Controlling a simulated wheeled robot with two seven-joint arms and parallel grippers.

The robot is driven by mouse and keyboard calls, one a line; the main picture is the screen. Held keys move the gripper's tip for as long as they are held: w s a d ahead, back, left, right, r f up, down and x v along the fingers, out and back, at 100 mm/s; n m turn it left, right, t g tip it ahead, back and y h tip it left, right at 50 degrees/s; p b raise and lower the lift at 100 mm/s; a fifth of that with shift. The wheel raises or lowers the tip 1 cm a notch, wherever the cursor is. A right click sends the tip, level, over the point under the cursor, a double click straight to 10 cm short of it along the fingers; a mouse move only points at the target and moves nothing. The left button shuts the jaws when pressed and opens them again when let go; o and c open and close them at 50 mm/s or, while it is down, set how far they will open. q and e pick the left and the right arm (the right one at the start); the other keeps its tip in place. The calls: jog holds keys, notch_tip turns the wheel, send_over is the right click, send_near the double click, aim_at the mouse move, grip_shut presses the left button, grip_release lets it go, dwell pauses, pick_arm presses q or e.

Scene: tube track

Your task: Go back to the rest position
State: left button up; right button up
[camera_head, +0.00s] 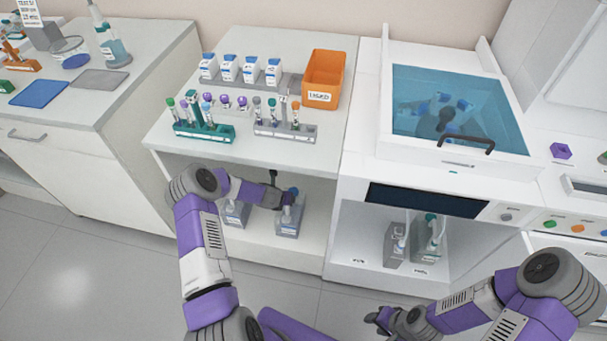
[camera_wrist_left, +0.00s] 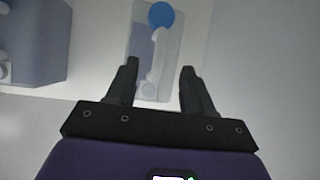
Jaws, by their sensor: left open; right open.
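My left gripper (camera_head: 281,186) is at the open front of the shelf under the middle bench. In the left wrist view its two fingers (camera_wrist_left: 158,80) are apart with nothing held between them. A clear bottle with a blue cap (camera_wrist_left: 160,17) stands beyond the fingertips, in line with the gap. In the head view a grey-based bottle (camera_head: 288,224) stands on that shelf just below the left gripper, partly covered by it. My right gripper (camera_head: 377,319) is low at the bottom of the head view, in front of the right-hand cabinet, open with nothing seen in it.
The bench top holds a green tube rack (camera_head: 215,133), a grey tube rack (camera_head: 285,135), several white bottles and an orange bin (camera_head: 324,78). A blue-lidded bath (camera_head: 450,115) stands to the right. Two bottles (camera_head: 429,238) stand in the cabinet below it. The floor at left is clear.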

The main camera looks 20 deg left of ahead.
pick_arm(q)
jog(key=shift+d, duration=0.15)
jog(key=s+d+r+m+g+h+p, duration=0.1)
jog(key=s+d+r+m+h+p, duration=0.1)
jog(key=s+d+m, duration=0.6)
jog(key=s+d+r+m+g+h+p, duration=0.15)
jog(key=s+d+m, duration=0.25)
jog(key=d+m, duration=0.6)
jog(key=s+d+r+m+g+p, duration=0.1)
jog(key=s+d+r+m, duration=0.2)
jog(key=s+m, duration=0.5)
jog(key=s+d+r+m+g+p, duration=0.2)
jog(key=s+d+r+m, duration=0.1)
jog(key=s+m, duration=0.5)
jog(key=shift+d+m+h, duration=0.45)
jog(key=shift+d+m, duration=0.05)
jog(key=shift+m, duration=0.5)
jog(key=shift+s+r+m, duration=0.1)
jog(key=shift+s+m, duration=0.15)
jog(key=shift+m, duration=0.05)
jog(key=shift+c, duration=0.3)
